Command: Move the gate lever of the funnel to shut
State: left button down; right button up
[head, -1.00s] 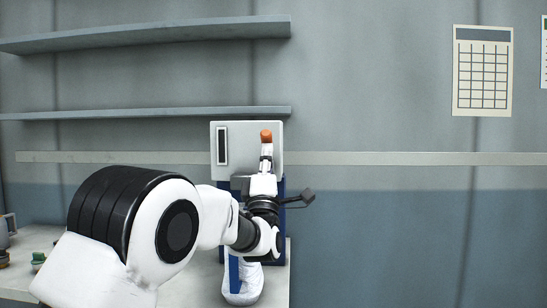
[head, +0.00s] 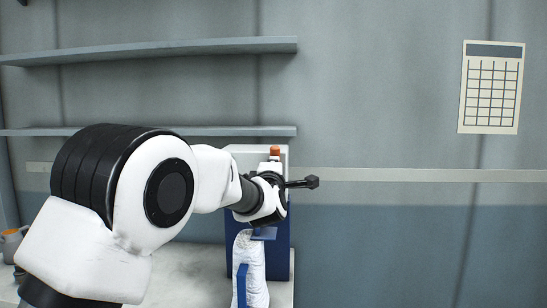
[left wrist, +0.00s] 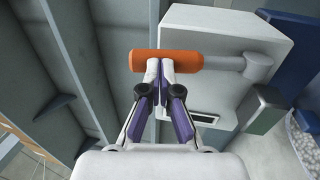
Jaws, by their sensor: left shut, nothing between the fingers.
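The gate lever's orange grip (left wrist: 166,61) lies crosswise in the left wrist view, with a grey rod running right to a round pivot on the pale machine box (left wrist: 228,40). In the head view only a small orange part of the grip (head: 275,151) shows above my wrist, in front of the box (head: 240,157). My left gripper (left wrist: 160,68) is shut and empty, its fingertips at the near side of the grip, apparently touching it. In the head view my wrist hides most of the fingers and lever. My right gripper is not in view.
A container of white pellets (left wrist: 304,135) shows at the right edge of the left wrist view. A blue machine body (head: 282,235) and a whitish bag-like thing (head: 250,265) stand below my wrist. Shelves (head: 150,51) hang on the wall. Room to the right is free.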

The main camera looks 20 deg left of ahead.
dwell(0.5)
pick_arm(q)
jog(key=v, duration=1.2)
